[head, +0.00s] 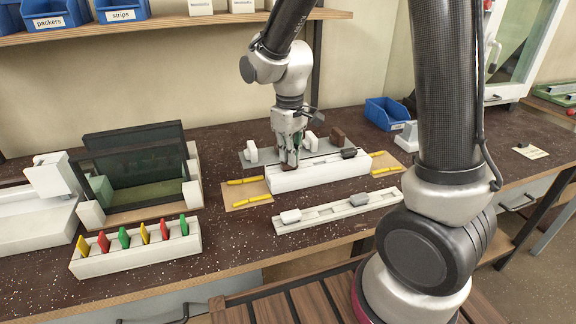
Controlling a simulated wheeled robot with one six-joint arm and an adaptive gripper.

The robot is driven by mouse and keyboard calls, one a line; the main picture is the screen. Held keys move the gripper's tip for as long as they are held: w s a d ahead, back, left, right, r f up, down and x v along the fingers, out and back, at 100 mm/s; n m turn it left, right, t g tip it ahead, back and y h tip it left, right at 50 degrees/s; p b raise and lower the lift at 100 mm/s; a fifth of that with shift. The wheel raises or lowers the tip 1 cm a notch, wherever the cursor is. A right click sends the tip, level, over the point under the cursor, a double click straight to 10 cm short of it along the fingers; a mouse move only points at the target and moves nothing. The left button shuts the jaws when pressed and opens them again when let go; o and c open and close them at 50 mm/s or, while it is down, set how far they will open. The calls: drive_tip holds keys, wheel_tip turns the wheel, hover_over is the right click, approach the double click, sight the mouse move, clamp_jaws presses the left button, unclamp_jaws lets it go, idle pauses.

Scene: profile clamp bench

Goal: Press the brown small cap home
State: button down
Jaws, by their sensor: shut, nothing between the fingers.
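My gripper (288,158) points down over the left end of a long white profile block (325,174) on the bench. Its fingers are together with nothing held between them. A small brown piece (291,160) shows right at the fingertips, at that end of the block; it looks like the brown small cap, but the fingers hide much of it. I cannot tell whether it is fully seated. A dark grey cap (349,153) sits at the right end of the same block. A larger brown block (338,136) stands behind.
A grey plate with white blocks (251,151) lies behind the profile. In front is a white rail (325,211) with a white and a grey cap. Brown pads with yellow strips (247,193) flank the block. A rack of coloured tabs (133,250) and a dark-screened frame stand left.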

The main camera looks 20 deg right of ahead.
idle(0.4)
drive_tip(key=shift+r, duration=3.4)
drive_tip(key=s+d+r+m+t, duration=0.2)
drive_tip(key=s+d+r+m, duration=0.1)
drive_tip(key=s+d+r, duration=0.2)
drive_tip(key=s+d+r+m+t, duration=0.2)
drive_tip(key=s+d+r+m, duration=0.1)
drive_tip(key=s+d, duration=0.7)
drive_tip(key=s+r, duration=0.1)
drive_tip(key=s, duration=0.3)
drive_tip(key=shift+r, duration=0.35)
